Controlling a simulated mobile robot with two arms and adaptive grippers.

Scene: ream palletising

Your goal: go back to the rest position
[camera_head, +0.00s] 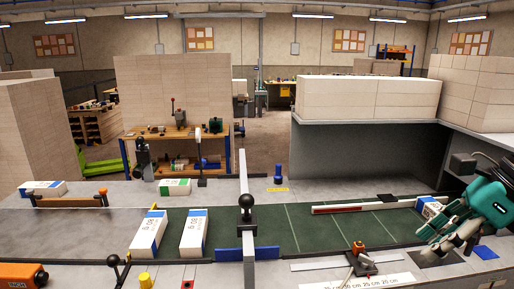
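My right gripper (440,241) is at the right edge, with a teal body and pale grey fingers pointing down and left. The picture is too small to show whether its fingers are apart. A white and blue ream (430,206) lies just behind it, partly hidden by it. I cannot tell whether they touch. Two white reams with blue ends, one at left (149,233) and one beside it (194,233), lie on the green mat (300,235). A green-marked ream (174,187) and another white ream (43,188) lie farther back. My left gripper is not in view.
A post with a black ball knob (246,201) stands mid-table by a blue stop (247,253). A red-and-white bar (362,206) lies at the right. An orange-and-black device (359,255) stands at the front. A grey shelf wall (365,155) rises behind. The green mat's centre-right is clear.

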